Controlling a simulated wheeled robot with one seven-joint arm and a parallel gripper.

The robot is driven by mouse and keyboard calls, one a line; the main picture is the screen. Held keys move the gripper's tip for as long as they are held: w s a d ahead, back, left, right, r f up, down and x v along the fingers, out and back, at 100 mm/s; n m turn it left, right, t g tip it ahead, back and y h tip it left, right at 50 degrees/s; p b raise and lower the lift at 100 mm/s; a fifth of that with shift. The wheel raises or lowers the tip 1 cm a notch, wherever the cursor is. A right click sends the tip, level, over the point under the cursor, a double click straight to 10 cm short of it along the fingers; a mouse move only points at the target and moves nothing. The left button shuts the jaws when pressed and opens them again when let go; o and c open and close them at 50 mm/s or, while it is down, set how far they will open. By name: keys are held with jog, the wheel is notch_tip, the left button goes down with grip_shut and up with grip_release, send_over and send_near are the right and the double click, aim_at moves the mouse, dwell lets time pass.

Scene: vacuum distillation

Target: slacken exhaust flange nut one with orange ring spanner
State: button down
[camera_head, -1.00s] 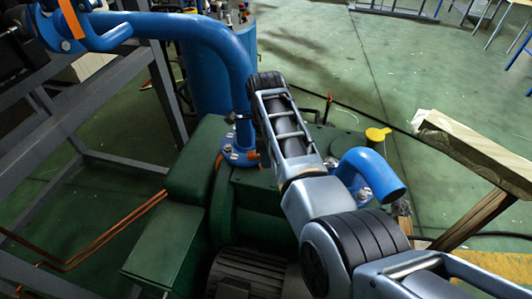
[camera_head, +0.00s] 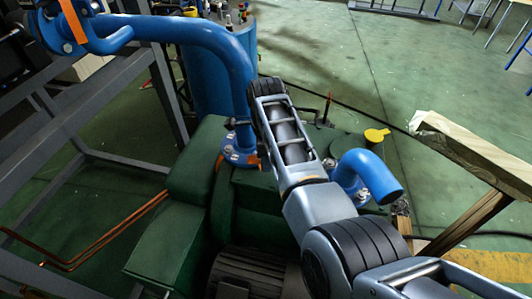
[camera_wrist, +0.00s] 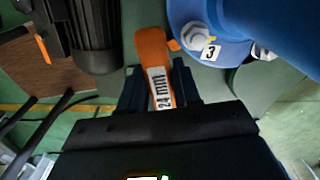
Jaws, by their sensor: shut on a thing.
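My gripper (camera_wrist: 158,82) is shut on the handle of the orange ring spanner (camera_wrist: 152,48), which has a white "24 mm" label. The spanner points away from the jaws, beside the blue flange (camera_wrist: 230,45). A bolt head or nut labelled 3 (camera_wrist: 196,38) shows on that flange; I cannot make out nut one. The far end of the spanner is not clear, so I cannot tell whether it sits on a nut. In the head view my arm reaches over the green pump to the flange (camera_head: 238,157) under the tall blue pipe (camera_head: 225,40).
A second blue flanged elbow (camera_head: 372,172) stands right of my arm, near a yellow cap (camera_head: 377,135). The green pump body (camera_head: 190,215) lies below. A grey frame (camera_head: 60,130) is at left, a wooden beam (camera_head: 475,155) at right.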

jog(key=shift+s+r+n+p, duration=0.1)
jog(key=shift+s+n+p, duration=0.3)
jog(key=shift+s+p, duration=0.45)
jog(key=shift+s+p, duration=0.15)
jog(key=shift+p, duration=0.25)
jog(key=shift+s+d+n+p, duration=0.1)
jog(key=shift+s+n+p, duration=0.5)
jog(key=shift+p, duration=0.1)
jog(key=shift+s+n, duration=0.4)
jog(key=shift+s, duration=0.15)
jog(key=shift+d+f, duration=0.1)
jog(key=shift+f, duration=0.1)
jog(key=shift+s+d+n, duration=0.2)
jog(key=shift+s+n, duration=0.2)
jog(key=shift+s, duration=0.25)
jog(key=shift+s+d+n, duration=0.15)
jog(key=shift+s+n, duration=0.25)
jog(key=shift+s, duration=0.2)
